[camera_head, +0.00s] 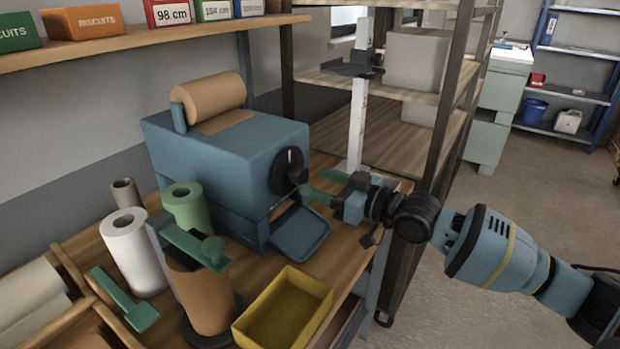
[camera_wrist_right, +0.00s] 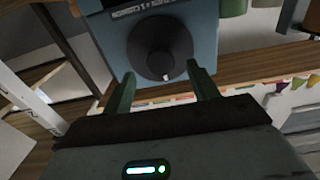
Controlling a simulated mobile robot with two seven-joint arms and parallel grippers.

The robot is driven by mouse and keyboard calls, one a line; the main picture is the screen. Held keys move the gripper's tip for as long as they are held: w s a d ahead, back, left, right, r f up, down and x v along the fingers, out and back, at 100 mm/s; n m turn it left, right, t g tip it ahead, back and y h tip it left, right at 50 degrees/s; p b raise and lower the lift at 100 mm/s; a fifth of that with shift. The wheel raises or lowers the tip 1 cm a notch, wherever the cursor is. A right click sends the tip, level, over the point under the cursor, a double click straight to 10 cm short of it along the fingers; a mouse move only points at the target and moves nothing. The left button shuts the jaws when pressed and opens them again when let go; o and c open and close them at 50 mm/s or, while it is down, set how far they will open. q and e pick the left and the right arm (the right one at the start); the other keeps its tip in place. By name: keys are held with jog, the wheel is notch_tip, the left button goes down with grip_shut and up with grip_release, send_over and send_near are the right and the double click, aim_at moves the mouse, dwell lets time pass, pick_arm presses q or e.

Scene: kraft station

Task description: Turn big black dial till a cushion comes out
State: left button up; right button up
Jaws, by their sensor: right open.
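The big black dial (camera_head: 288,171) sits on the right-hand face of the blue machine (camera_head: 225,160), with a roll of brown paper (camera_head: 212,97) on top. My right gripper (camera_head: 322,186) is beside the dial, its green fingers pointing at that face. In the right wrist view, the dial (camera_wrist_right: 160,48) shows face-on with a small white mark at its lower edge. The gripper (camera_wrist_right: 162,88) is open, its fingers apart below and to each side of the dial, with nothing between them. A blue tray (camera_head: 299,233) juts out below the dial and looks empty. My left gripper is not in view.
A yellow box (camera_head: 283,308), a white roll (camera_head: 134,252), a green roll (camera_head: 187,207) and a brown roll (camera_head: 200,295) stand on the wooden bench in front of the machine. A white post (camera_head: 357,120) stands behind my right gripper. Open floor lies to the right.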

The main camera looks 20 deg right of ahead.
aim_at(304, 177)
jog(key=shift+x, duration=1.55)
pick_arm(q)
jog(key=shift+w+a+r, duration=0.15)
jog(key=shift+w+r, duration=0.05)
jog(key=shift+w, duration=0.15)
pick_arm(e)
jog(key=c, duration=1)
